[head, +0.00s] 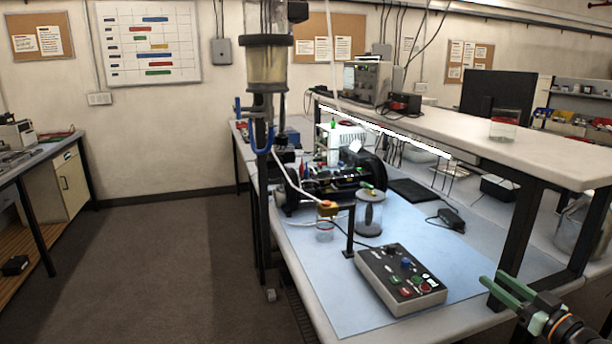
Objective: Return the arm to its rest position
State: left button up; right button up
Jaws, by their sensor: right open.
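My right gripper (497,284), with green fingers, shows at the lower right, in front of the bench's right side. Its fingers are apart with nothing between them. It is clear of the control box and of the clear cylinder. My left gripper is not in view.
A control box (400,280) with buttons sits on the blue mat (335,300). A small jar (324,232) stands below an orange-topped fixture. A raised shelf (520,152) on dark legs spans the bench's right side. The floor at left is clear.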

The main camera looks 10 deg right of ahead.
jog(key=s+a+f+g+y, duration=0.1)
jog(key=s+a+f+g, duration=0.1)
jog(key=s+a+f, duration=0.5)
jog(key=s+a+f+n+g+y, duration=0.1)
jog(key=s+a+f+g, duration=0.15)
jog(key=a+f, duration=0.75)
jog(key=s+a+f+g, duration=0.2)
jog(key=s+a+f, duration=0.35)
jog(key=f, duration=0.45)
jog(key=s+a+f+g, duration=0.1)
jog(key=s+a+f, duration=0.1)
jog(key=a, duration=0.4)
jog(key=s+a+f+g+h, duration=0.1)
jog(key=s+a, duration=0.4)
jog(key=a, duration=0.2)
jog(key=shift+f, duration=0.4)
